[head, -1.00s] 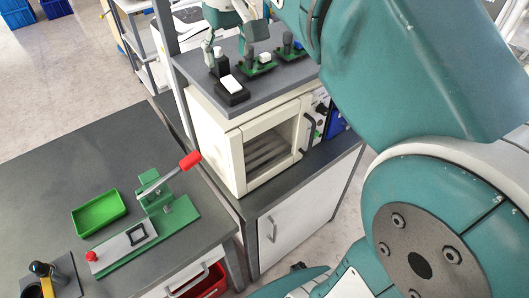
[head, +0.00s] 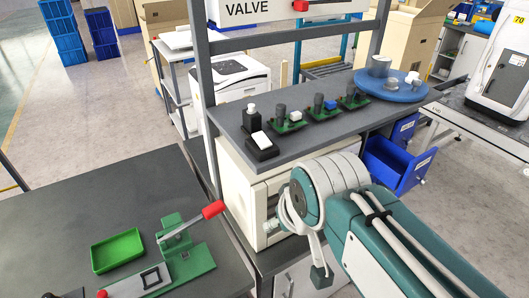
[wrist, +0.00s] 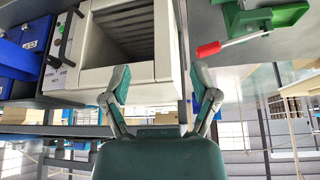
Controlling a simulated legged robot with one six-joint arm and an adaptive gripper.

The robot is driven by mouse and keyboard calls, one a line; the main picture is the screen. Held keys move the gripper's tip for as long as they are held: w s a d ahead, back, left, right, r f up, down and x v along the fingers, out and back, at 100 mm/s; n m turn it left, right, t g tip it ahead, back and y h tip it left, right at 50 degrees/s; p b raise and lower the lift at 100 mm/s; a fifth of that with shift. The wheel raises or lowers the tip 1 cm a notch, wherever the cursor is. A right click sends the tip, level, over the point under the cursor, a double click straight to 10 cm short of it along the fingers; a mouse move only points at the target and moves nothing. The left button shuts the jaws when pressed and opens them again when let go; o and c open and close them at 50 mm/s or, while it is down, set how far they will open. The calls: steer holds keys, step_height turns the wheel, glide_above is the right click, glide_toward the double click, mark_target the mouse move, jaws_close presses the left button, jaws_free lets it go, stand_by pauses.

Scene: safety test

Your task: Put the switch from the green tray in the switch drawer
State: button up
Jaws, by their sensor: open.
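The green tray (head: 117,250) lies on the left bench and looks empty. No loose switch can be made out in it. Blue drawers (head: 395,165) stand beyond the shelf at the right, and one is pulled open; their labels are too small to read surely. They also seem to show at the left of the upside-down wrist view (wrist: 22,38). My gripper (wrist: 160,78) is open with nothing between its fingers, facing the front of the cream oven-like box (wrist: 120,75).
A green press (head: 185,255) with a red-tipped lever (head: 213,209) stands beside the tray. The grey shelf (head: 300,150) above the box holds a black block with a white top (head: 262,142), several green-based parts and a round blue tray (head: 390,88).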

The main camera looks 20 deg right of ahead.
steer(key=n+g, duration=0.1)
steer(key=n, duration=0.1)
glide_toward(251, 105)
steer(key=f, duration=0.1)
steer(key=shift+y, duration=0.4)
steer(key=x, duration=0.5)
steer(key=shift+w+d+f, duration=0.1)
steer(key=shift+w+f, duration=0.2)
steer(key=shift+f, duration=0.05)
steer(key=shift+x, duration=2.7)
steer(key=shift+d, duration=0.2)
jaws_close()
